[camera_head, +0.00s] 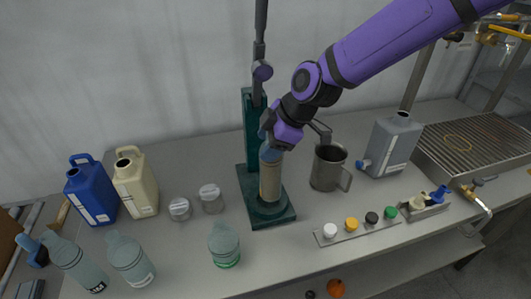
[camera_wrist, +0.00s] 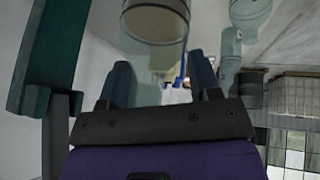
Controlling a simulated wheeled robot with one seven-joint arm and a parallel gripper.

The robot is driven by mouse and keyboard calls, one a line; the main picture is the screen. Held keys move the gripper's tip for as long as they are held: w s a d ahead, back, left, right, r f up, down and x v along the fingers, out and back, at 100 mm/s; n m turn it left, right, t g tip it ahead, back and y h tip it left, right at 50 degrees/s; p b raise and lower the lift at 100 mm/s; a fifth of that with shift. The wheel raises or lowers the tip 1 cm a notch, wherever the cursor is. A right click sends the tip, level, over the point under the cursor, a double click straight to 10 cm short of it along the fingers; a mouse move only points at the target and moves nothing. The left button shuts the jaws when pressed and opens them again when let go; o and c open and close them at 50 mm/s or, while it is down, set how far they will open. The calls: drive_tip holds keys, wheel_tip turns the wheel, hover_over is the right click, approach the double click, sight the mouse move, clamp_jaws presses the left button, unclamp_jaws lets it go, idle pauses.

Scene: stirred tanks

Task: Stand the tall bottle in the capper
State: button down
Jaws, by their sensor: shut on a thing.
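The tall bottle (camera_head: 270,182), with a tan body or label and a bluish top, is upright in the head view. My gripper (camera_head: 271,150) is shut on its upper part. The capper (camera_head: 250,125) is a dark green press with a column, a lever on top and a flat base (camera_head: 284,216). The bottle is in front of the column and over the base; I cannot tell whether its bottom touches. In the wrist view, my two fingers (camera_wrist: 160,85) flank clear bottle material, and the tan part (camera_wrist: 156,18) shows beyond. The capper's green column (camera_wrist: 48,55) is close on the left.
A metal mug (camera_head: 326,170) stands just right of the capper. A strip holds white, yellow, black and green caps (camera_head: 351,224). Jugs (camera_head: 135,183), small jars (camera_head: 210,198) and clear bottles (camera_head: 224,245) stand left. A grey jug (camera_head: 392,145) stands right, near a grated sink.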

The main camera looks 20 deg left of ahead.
drive_tip(key=shift+a, duration=0.35)
drive_tip(key=shift+f, duration=1.8)
drive_tip(key=shift+c, duration=1.6)
unclamp_jaws()
drive_tip(key=v, duration=1.2)
